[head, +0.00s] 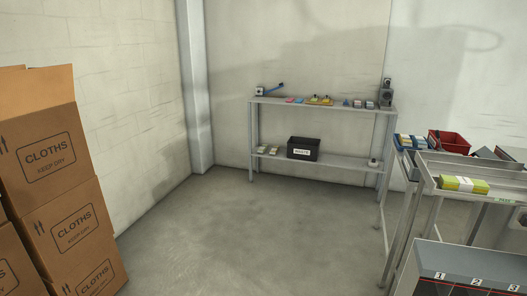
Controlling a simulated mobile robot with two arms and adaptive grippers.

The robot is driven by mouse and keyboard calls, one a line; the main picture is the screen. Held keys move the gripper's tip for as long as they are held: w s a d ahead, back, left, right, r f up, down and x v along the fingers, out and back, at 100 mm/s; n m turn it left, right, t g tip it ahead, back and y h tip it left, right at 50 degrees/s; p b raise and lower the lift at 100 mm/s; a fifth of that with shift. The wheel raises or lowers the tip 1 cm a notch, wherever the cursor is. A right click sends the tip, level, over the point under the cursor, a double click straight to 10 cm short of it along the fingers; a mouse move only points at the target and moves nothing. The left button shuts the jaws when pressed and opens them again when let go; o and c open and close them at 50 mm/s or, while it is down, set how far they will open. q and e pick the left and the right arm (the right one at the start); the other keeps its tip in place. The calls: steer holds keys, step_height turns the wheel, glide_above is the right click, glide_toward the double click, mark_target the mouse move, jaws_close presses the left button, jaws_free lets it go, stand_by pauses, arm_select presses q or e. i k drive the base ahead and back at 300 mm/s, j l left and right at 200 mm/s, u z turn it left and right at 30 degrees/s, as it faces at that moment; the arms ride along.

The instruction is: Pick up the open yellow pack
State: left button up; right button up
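Small yellow items (320,100) lie on the top shelf of the metal shelf unit at the back wall, too small to make out as open or closed. A yellow and white pack (464,185) lies on the metal stand at the right. I cannot tell whether it is open. Neither of my grippers is in view.
The shelf unit (340,106) also holds a black bin (304,148), a blue-handled device (270,89) and small packs. A red bin (449,142) stands at the right. Cardboard cartons (52,160) are stacked at the left. The middle floor (240,230) is clear.

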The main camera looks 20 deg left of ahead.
mark_target(274, 150)
steer(key=i+j+u, duration=0.4)
steer(key=i, duration=0.7)
steer(key=i+j+u, duration=0.1)
steer(key=i+u, duration=0.35)
steer(key=i, duration=2.85)
